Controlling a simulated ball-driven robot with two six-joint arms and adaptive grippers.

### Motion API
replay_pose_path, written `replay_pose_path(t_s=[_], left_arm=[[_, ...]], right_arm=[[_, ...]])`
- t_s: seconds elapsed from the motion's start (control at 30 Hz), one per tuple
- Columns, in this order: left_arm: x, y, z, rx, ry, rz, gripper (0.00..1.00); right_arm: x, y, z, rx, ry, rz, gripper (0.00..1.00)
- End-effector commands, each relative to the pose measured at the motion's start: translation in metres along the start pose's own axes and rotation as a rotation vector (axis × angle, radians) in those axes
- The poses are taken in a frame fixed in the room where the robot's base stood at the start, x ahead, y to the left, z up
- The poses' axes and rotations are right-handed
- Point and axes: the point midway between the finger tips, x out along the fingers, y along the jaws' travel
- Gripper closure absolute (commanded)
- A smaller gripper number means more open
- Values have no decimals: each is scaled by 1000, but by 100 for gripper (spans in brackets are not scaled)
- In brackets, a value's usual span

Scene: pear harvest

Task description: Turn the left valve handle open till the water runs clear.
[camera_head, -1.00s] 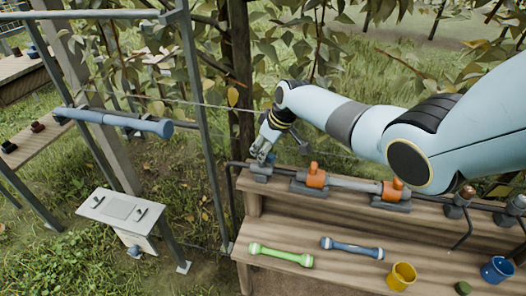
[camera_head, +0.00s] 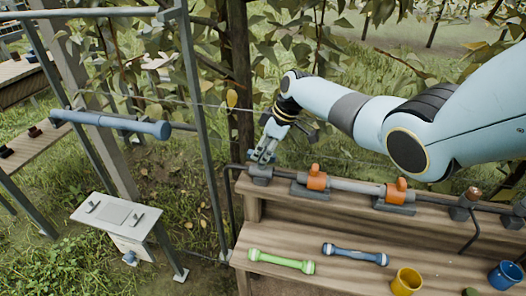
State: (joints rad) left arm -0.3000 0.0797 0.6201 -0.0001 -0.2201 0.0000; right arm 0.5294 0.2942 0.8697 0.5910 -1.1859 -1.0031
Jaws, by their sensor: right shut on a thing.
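My right gripper (camera_head: 263,157) reaches down from the right to the left end of the pipe on the bench's upper shelf. Its fingers are shut at the top of a grey valve fitting (camera_head: 260,173). The left valve handle in them is small and mostly hidden by the fingers, so its angle is hard to tell. No running water can be made out. My left gripper is out of view.
Two orange fittings (camera_head: 317,178) and (camera_head: 396,191) sit along the pipe to the right. A green bar (camera_head: 281,262), a blue bar (camera_head: 355,255), a yellow cup (camera_head: 406,282) and a blue cup (camera_head: 506,275) stand on the lower shelf. A metal post (camera_head: 205,130) rises left of the bench.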

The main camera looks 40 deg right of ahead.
Motion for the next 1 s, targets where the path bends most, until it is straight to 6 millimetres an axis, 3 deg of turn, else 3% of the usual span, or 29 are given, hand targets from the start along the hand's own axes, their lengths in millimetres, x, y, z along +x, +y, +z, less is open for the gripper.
replay_pose_path(t_s=[0.17, 0.2, 0.37, 0.73, 0.87, 1.0], left_arm=[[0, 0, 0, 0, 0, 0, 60], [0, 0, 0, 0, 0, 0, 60], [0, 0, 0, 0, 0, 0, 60], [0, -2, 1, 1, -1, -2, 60], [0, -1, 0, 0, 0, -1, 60], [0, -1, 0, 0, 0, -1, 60]], right_arm=[[0, 0, 1, -2, -2, 1, 100], [0, 0, 1, -2, -2, 1, 76], [0, 0, 1, -1, -1, 1, 56], [-7, 1, 1, 0, -1, 2, 56], [-25, 1, 1, -2, -1, 4, 56], [-56, 2, 1, -3, -1, 6, 56]])
